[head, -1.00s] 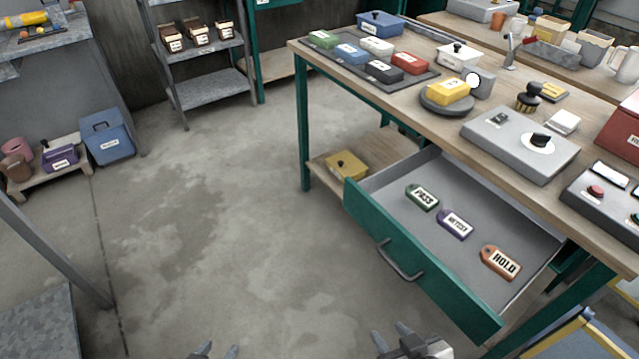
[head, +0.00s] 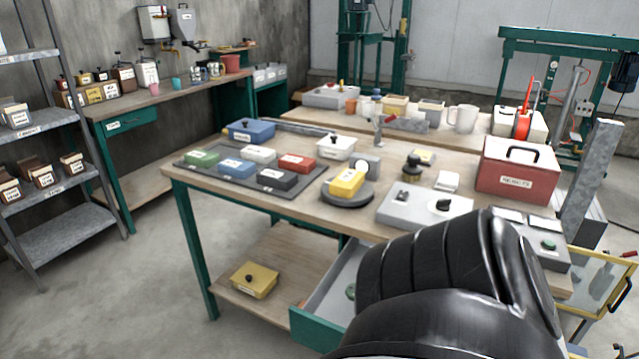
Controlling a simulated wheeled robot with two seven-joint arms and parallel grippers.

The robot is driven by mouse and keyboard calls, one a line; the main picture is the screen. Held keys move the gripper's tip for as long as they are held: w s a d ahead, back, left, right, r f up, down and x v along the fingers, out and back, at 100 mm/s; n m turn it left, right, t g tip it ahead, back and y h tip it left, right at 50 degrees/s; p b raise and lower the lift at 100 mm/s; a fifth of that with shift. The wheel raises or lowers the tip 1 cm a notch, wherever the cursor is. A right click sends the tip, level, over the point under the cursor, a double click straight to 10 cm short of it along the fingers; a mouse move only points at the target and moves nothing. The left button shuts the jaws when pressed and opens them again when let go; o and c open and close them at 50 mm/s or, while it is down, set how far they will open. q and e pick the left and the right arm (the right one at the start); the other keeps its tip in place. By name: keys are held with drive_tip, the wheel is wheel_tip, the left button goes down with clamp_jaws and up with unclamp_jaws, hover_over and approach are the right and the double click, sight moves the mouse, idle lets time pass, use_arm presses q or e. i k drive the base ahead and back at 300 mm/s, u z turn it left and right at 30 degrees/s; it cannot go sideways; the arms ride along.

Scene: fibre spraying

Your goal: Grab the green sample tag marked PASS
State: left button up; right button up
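The open drawer (head: 318,300) juts out below the workbench at the lower middle, with its green front at the bottom. Inside it, a small part of a green tag (head: 350,291) shows at the edge of a large black arm link of mine. Its lettering cannot be read now; in the earlier view the green tag in this drawer reads PASS. The arm link hides most of the drawer, including where the purple and orange tags lay. Neither of my grippers shows in the head view.
The workbench (head: 280,218) carries a dark tray (head: 222,173) of coloured boxes, a yellow box (head: 346,182) on a round stand, a grey device (head: 411,212) and a red box (head: 516,170). A yellow box (head: 254,280) sits on the lower shelf. The floor at left is clear.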

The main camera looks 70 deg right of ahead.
sight(349, 293)
drive_tip(key=i, duration=0.5)
drive_tip(key=z, duration=1.15)
